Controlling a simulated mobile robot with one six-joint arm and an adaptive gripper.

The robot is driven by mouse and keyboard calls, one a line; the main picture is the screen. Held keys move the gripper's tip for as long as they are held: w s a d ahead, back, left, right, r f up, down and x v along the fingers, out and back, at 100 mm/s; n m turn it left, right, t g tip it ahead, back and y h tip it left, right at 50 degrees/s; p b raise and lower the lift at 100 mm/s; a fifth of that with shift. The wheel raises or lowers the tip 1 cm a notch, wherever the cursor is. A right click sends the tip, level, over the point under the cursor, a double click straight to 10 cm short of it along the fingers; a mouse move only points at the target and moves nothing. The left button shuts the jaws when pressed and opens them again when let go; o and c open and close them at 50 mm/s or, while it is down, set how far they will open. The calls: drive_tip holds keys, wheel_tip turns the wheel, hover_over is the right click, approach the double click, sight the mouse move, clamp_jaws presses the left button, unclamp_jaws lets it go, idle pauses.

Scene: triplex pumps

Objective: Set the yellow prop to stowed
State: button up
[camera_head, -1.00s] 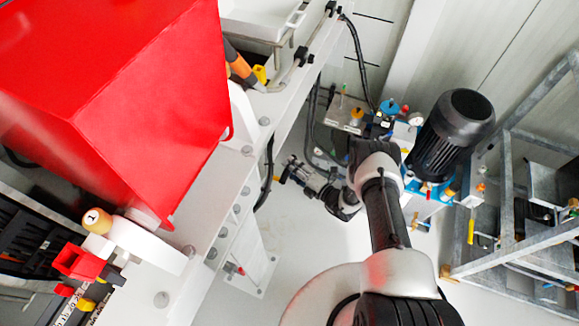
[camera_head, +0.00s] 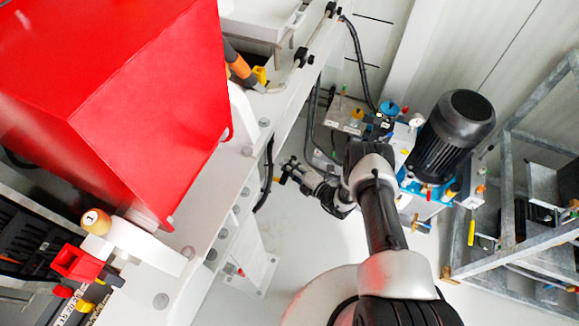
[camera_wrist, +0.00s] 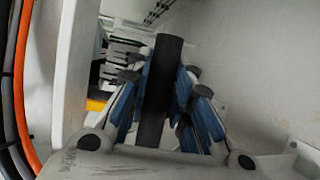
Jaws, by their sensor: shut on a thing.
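My gripper (camera_head: 291,170) reaches to the left, beside the white machine frame, in the head view. In the wrist view its blue-padded fingers (camera_wrist: 163,100) are closed on both sides of a dark upright bar (camera_wrist: 168,75). A small yellow piece (camera_wrist: 95,105) shows behind the left finger. A small yellow spot (camera_head: 276,179) also shows at the fingertips in the head view. I cannot tell whether the dark bar belongs to the yellow prop.
The white frame (camera_head: 235,190) and the red housing (camera_head: 150,85) stand to the left. A black motor on a blue pump (camera_head: 455,135) and a grey metal rack (camera_head: 507,185) stand to the right. Orange and grey cables (camera_wrist: 22,85) run close at the left in the wrist view.

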clamp_jaws()
